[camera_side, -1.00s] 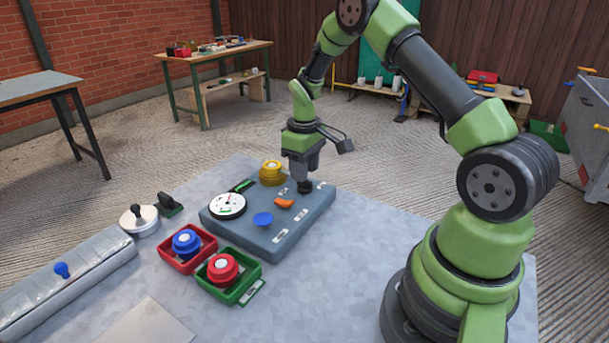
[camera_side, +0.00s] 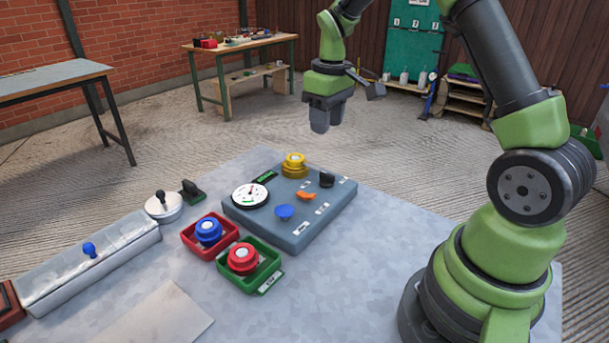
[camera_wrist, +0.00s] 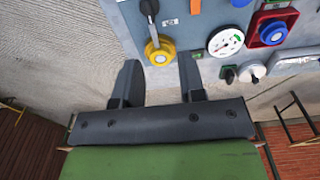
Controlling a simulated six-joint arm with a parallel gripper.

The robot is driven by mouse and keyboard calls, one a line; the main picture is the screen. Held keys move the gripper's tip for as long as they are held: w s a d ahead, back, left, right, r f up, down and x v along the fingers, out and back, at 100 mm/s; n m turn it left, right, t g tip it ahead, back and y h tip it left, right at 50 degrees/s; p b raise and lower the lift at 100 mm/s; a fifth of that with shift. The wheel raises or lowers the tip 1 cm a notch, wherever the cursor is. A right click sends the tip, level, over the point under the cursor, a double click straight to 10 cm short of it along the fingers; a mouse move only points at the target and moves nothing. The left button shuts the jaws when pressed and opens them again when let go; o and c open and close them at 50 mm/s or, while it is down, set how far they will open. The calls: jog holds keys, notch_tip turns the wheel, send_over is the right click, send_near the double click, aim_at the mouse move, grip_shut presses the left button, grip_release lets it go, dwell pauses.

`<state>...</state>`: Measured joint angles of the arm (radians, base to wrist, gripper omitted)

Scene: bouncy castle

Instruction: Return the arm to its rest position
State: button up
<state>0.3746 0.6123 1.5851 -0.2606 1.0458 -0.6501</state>
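My gripper (camera_side: 325,118) hangs in the air above and behind the grey control panel (camera_side: 265,221), clear of it and holding nothing. In the wrist view my gripper (camera_wrist: 158,85) has its two dark fingers spread apart with an empty gap. The panel carries a black knob (camera_side: 327,179), an orange handle (camera_side: 305,195), a blue knob (camera_side: 284,211), a white dial gauge (camera_side: 250,195) and a yellow button (camera_side: 293,164). The yellow button (camera_wrist: 159,50) shows just beyond the fingers in the wrist view.
A blue button (camera_side: 208,230) in a red tray and a red button (camera_side: 242,258) in a green tray stand left of the panel. A silver-based lever (camera_side: 162,206) and a long metal box (camera_side: 92,262) are farther left. The air around my gripper is free.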

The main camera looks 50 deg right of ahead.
jog(key=s+a+r+m+t, duration=0.3)
jog(key=s+a+r+t, duration=0.2)
jog(key=s+a+r, duration=0.7)
jog(key=s+a+t+y, duration=0.1)
jog(key=s+a+y, duration=0.1)
jog(key=s, duration=0.4)
jog(key=shift+s+a+r+m+t, duration=0.3)
jog(key=shift+s+a+r+m, duration=0.15)
jog(key=shift+a, duration=0.25)
